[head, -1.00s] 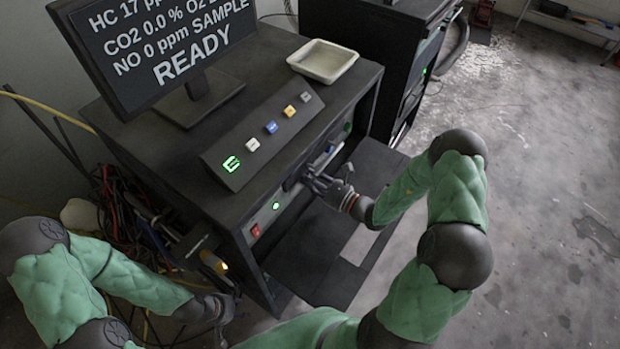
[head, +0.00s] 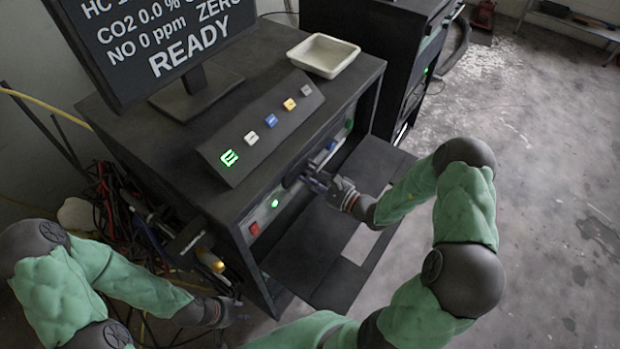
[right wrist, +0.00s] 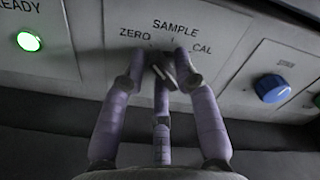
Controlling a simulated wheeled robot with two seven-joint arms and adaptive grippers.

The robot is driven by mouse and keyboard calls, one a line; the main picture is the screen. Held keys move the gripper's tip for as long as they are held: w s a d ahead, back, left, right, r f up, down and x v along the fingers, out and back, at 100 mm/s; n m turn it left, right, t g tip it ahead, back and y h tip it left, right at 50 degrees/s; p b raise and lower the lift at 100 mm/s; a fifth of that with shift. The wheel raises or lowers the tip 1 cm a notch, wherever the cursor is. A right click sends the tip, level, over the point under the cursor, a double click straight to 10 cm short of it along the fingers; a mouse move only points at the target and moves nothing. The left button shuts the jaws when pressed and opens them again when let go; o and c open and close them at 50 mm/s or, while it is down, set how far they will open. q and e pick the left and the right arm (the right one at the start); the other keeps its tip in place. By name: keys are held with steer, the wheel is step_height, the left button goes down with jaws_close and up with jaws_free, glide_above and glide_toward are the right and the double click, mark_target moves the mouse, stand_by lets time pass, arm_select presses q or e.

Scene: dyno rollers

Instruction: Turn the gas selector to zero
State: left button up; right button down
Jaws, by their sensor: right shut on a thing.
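The gas selector (right wrist: 166,72) is a small dark knob on the grey panel in the right wrist view, with the printed marks ZERO, SAMPLE and CAL around it. Its pointer is mostly hidden by my fingers. My right gripper (right wrist: 161,62) is shut on the knob, its purple fingers on both sides of it. In the head view my right gripper (head: 312,180) reaches into the front of the dark cabinet, hiding the selector. The monitor (head: 165,45) reads ZERO and READY. My left gripper (head: 228,312) is low at the left, its fingers too unclear to read.
A green READY lamp (right wrist: 29,41) is lit left of the selector, and a blue knob (right wrist: 272,88) sits to its right. A red switch (head: 254,229) is at the panel's left end. A button console (head: 262,128) and white tray (head: 323,55) stand on the cabinet top.

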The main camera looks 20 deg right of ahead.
steer(key=shift+s+a+f+n, duration=0.15)
steer(key=shift+f+n, duration=0.1)
steer(key=shift+n, duration=0.35)
steer(key=c, duration=1.1)
jaws_free()
steer(key=shift+c, duration=0.2)
steer(key=shift+r, duration=0.1)
steer(key=v, duration=1.2)
